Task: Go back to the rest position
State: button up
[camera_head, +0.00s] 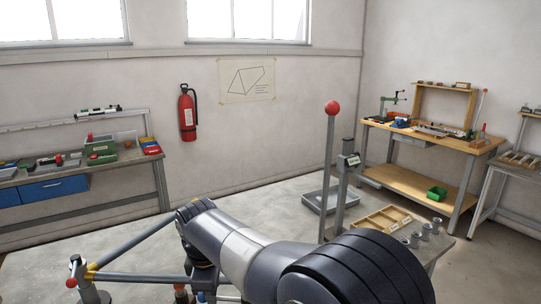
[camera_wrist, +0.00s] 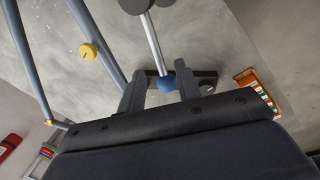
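In the wrist view my gripper (camera_wrist: 160,76) is open, its two dark fingers apart. A blue ball (camera_wrist: 167,84) at the end of a pale rod (camera_wrist: 152,42) shows between the fingers, with a gap beside it; I cannot tell its depth from them. Grey frame tubes (camera_wrist: 98,45) with a yellow disc (camera_wrist: 88,51) run to the left. In the head view my arm reaches over the worktable and hides the fingers. Grey tubes (camera_head: 138,238) with yellow bands meet at a stand with a red ball (camera_head: 71,283) at lower left. A small blue ball (camera_head: 201,296) shows below my arm.
A tall post with a red ball (camera_head: 332,108), a grey tray (camera_head: 318,202), a wooden divided tray (camera_head: 382,220) and several short metal cylinders (camera_head: 425,232) stand on the table's right part. Benches line the walls. The table (camera_head: 245,197) behind my arm is bare.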

notch_tip(320, 180, down, 2)
jog(key=shift+w+f, duration=0.1)
jog(key=shift+w, duration=0.05)
jog(key=shift+f, duration=0.3)
jog(key=shift+s+r+n+b, duration=0.15)
jog(key=shift+s+n+b, duration=0.3)
jog(key=shift+n, duration=0.25)
jog(key=shift+d, duration=0.1)
